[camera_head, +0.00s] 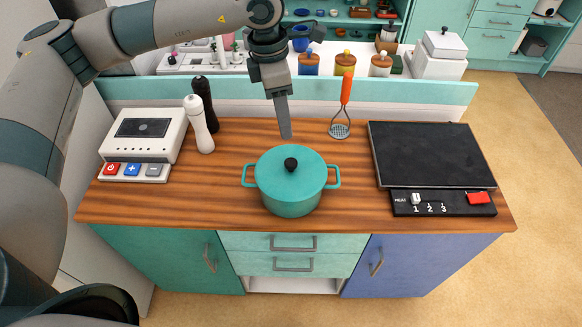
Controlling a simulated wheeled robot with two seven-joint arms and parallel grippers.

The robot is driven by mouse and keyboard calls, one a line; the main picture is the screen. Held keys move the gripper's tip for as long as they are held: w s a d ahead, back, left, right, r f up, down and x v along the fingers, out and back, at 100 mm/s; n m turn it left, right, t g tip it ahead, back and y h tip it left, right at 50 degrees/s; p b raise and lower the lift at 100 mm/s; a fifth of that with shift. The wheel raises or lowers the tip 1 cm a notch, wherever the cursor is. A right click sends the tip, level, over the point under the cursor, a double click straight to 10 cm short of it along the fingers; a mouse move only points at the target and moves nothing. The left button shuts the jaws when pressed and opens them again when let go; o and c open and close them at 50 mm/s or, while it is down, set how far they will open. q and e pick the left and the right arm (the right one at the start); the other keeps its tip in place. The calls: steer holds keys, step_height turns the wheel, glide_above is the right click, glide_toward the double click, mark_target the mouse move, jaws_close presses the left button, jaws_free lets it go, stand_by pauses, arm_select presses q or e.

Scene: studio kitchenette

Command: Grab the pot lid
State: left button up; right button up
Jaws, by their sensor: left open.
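The pot (290,198) is teal with two side handles and stands upright on the wooden counter. Its teal pot lid (291,163) sits on top and has a round black knob (291,164) in the middle. My left gripper (285,136) points down from above, just behind the knob in the picture, and seems apart from the lid. It holds nothing that I can see. Its fingers are seen nearly edge-on, so the gap between them hardly shows. My right gripper is not in view.
A black hotplate (426,155) with a control strip fills the counter's right side. A masher (341,115) with an orange handle is behind the pot to the right. Two mills (199,124) and a white scale-like device (144,136) stand left. Bare wood (232,190) surrounds the pot.

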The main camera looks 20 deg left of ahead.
arm_select(q)
steer(key=p, duration=0.3)
glide_above(291, 162)
steer(key=f, duration=0.8)
steer(key=shift+s+a, duration=0.15)
steer(key=shift+a, duration=0.25)
steer(key=shift+f, duration=0.45)
steer(key=shift+d+f+p, duration=0.1)
steer(key=shift+f+p, duration=0.25)
steer(key=shift+p, duration=0.35)
step_height(291, 162, down, 4)
steer(key=shift+d+r+p, duration=0.15)
steer(key=shift+r+p, duration=0.05)
steer(key=shift+p, duration=1.05)
steer(key=shift+f, duration=0.45)
jaws_close()
